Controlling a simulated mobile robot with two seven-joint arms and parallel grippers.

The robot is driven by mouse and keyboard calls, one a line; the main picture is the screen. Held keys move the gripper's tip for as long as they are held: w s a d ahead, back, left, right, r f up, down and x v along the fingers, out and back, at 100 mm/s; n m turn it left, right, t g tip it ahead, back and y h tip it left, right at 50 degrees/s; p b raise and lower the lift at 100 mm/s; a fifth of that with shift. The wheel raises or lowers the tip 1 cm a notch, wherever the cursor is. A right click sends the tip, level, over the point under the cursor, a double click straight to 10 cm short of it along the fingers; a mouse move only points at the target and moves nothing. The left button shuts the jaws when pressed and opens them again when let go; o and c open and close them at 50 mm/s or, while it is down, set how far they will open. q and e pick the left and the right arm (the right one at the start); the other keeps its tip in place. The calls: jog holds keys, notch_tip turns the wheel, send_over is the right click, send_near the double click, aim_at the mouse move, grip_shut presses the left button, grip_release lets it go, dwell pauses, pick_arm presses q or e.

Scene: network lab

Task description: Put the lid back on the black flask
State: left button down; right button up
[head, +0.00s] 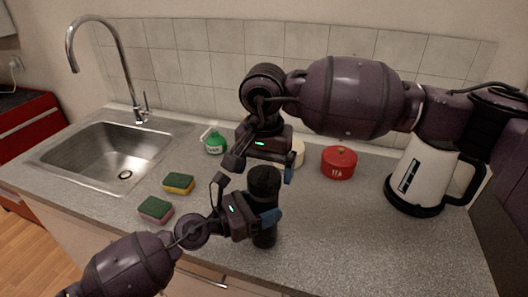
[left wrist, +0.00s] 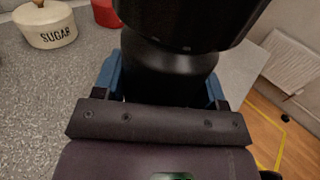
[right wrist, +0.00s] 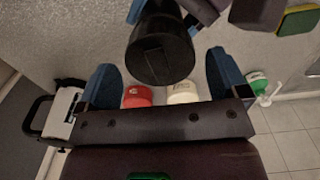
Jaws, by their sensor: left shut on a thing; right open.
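The black flask (head: 264,236) stands upright near the counter's front edge. My left gripper (head: 258,217) is shut around its body, with blue fingers on both sides in the left wrist view (left wrist: 163,88). A wider black lid (head: 264,178) sits on top of the flask; whether it is fully seated I cannot tell. The lid shows large in the left wrist view (left wrist: 190,22) and from above in the right wrist view (right wrist: 162,55). My right gripper (head: 262,167) is open just above the lid, its fingers (right wrist: 165,80) apart on either side and not closed on it.
Behind stand a red canister (head: 339,162), a cream sugar canister (left wrist: 45,25) and a green soap bottle (head: 215,143). A white kettle (head: 420,175) is at right. Two sponges (head: 179,184) (head: 156,209) lie at left, by the sink (head: 110,155). The counter right of the flask is clear.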

jog(key=shift+f, duration=1.25)
